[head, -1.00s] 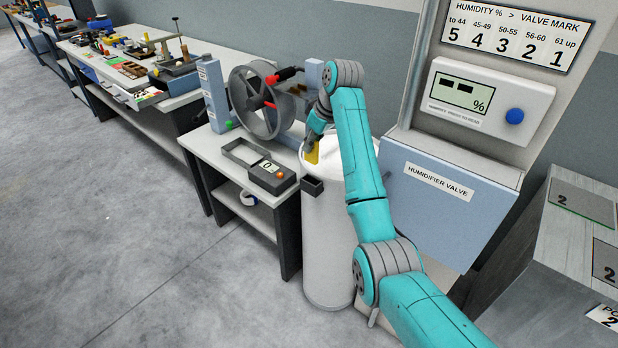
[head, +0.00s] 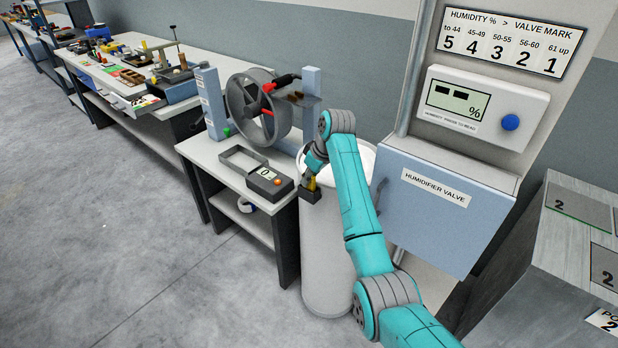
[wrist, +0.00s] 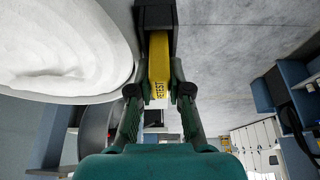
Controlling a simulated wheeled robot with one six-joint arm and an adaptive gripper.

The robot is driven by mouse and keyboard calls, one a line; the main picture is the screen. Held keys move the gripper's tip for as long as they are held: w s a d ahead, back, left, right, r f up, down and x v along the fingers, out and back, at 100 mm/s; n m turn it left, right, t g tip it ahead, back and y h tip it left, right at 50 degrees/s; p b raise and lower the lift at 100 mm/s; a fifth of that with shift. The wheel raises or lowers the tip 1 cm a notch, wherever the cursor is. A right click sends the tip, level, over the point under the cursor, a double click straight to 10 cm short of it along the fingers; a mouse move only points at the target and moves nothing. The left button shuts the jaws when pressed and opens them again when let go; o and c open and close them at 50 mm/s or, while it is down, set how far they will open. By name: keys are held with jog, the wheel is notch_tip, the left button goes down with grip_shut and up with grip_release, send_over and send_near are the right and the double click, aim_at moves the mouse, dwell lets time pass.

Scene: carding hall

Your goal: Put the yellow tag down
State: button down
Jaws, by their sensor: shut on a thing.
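The yellow tag (wrist: 159,62), with dark lettering partly readable as "TEST", is held between the two fingers of my gripper (wrist: 160,95). In the head view a sliver of the tag (head: 312,184) shows below my gripper (head: 314,168). The far end of the tag is at a small black open box (wrist: 156,14), which also shows in the head view (head: 310,197) on the side of a white drum (head: 325,250). The tag's end seems to reach into the box's mouth; how deep I cannot tell.
White fibre (wrist: 60,45) fills the drum top beside my gripper. A bench (head: 215,152) with a wheel (head: 252,108) and a small scale-like device (head: 270,182) stands to the left. The humidifier valve cabinet (head: 440,225) is close on the right. Open floor lies at left.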

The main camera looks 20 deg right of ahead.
jog(key=c, duration=1.1)
grip_release()
jog(key=shift+f, duration=0.1)
jog(key=v, duration=1.2)
